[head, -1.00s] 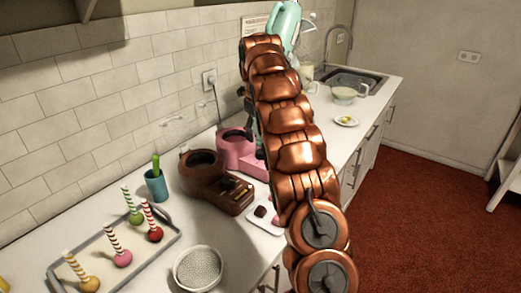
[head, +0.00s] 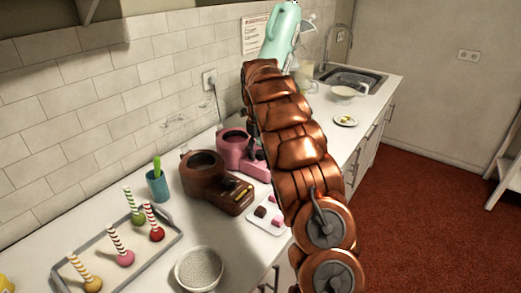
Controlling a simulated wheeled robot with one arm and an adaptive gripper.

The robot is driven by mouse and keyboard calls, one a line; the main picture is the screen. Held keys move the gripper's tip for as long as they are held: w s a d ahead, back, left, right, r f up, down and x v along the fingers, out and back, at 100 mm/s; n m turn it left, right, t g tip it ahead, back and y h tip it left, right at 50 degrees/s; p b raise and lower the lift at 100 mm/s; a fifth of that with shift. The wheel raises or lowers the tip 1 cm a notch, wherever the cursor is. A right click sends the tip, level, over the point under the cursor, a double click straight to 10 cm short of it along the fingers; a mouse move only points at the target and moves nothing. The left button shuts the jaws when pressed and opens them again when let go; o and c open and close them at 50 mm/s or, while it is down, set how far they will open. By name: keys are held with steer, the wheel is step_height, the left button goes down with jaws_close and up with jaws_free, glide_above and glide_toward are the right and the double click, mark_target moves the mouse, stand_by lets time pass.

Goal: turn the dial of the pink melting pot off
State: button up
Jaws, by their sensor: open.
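The pink melting pot (head: 228,152) stands on the counter near the tiled wall, just behind a brown melting pot (head: 206,184). Its round well is seen from above. The right side of its body is partly covered by my copper arm, and I cannot make out its dial. My gripper (head: 254,148) shows only as dark parts at the left edge of the arm, over the right part of the pink pot. It is open. Whether it touches the pot cannot be told.
A white tray (head: 257,226) with pink and brown pieces lies in front of the pots. A cake-pop tray (head: 62,272), a teal cup (head: 157,187) and a grey perforated bowl (head: 199,268) are nearer. A mint mixer (head: 278,35) and sink (head: 355,80) are farther back.

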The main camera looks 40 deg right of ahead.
steer(key=c, duration=1.1)
steer(key=shift+c, duration=0.2)
steer(key=shift+n, duration=0.3)
steer(key=n+b, duration=0.2)
steer(key=n, duration=0.1)
steer(key=shift+a+f+b, duration=0.15)
steer(key=shift+b, duration=0.15)
steer(key=n+b, duration=0.2)
steer(key=n, duration=0.4)
steer(key=shift+s+t, duration=0.1)
steer(key=shift+t, duration=0.2)
steer(key=shift+n, duration=0.3)
steer(key=o, duration=1.1)
